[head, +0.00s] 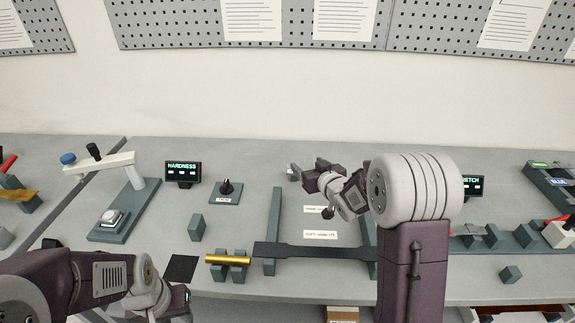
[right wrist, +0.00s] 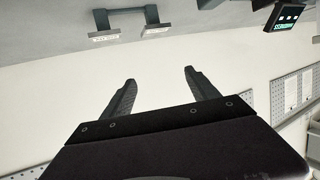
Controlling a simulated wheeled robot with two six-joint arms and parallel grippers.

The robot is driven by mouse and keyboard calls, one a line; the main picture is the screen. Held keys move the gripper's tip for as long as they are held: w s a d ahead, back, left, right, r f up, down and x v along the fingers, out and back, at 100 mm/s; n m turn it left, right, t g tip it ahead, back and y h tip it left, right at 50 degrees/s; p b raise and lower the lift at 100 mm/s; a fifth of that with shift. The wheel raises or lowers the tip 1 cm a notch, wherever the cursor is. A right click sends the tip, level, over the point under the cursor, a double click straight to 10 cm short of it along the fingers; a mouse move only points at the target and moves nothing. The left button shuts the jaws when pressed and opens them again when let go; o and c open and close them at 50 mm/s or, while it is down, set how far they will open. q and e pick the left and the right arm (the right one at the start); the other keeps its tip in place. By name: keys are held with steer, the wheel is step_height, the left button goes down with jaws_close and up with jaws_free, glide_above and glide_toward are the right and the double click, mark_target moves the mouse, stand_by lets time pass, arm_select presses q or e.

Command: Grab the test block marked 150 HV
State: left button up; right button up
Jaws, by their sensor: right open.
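No marking "150 HV" can be read in either view. In the right wrist view, a small grey piece with a white label (right wrist: 104,37) and another labelled piece (right wrist: 156,30) stand on the bench, joined by a dark bar; their print is too small to read. My right gripper (right wrist: 159,76) is open and empty, its fingers apart from these pieces. In the head view its arm reaches over the back middle of the bench and hides what lies behind it. My left arm's end (head: 178,300) is at the lower left; its fingers do not show clearly.
A hardness display (head: 182,170) stands beside a lever press (head: 125,195). A brass rod (head: 228,260) lies on grey supports. A dark flat bar (head: 310,251) spans the front middle. Loose grey blocks (head: 197,228) (head: 511,273) sit on the bench. The wall is behind.

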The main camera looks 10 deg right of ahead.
step_height(320, 180, down, 7)
steer(key=b, duration=0.6)
steer(key=shift+w, duration=0.15)
steer(key=shift+w+f, duration=0.15)
steer(key=x, duration=0.3)
steer(key=shift+w+a, duration=0.1)
steer(key=shift+w, duration=0.45)
steer(key=x, duration=0.5)
steer(key=shift+a, duration=0.2)
steer(key=shift+s, duration=0.15)
steer(key=shift+c, duration=0.9)
arm_select(q)
step_height(320, 180, down, 7)
steer(key=shift+w, duration=0.25)
arm_select(e)
jaws_close()
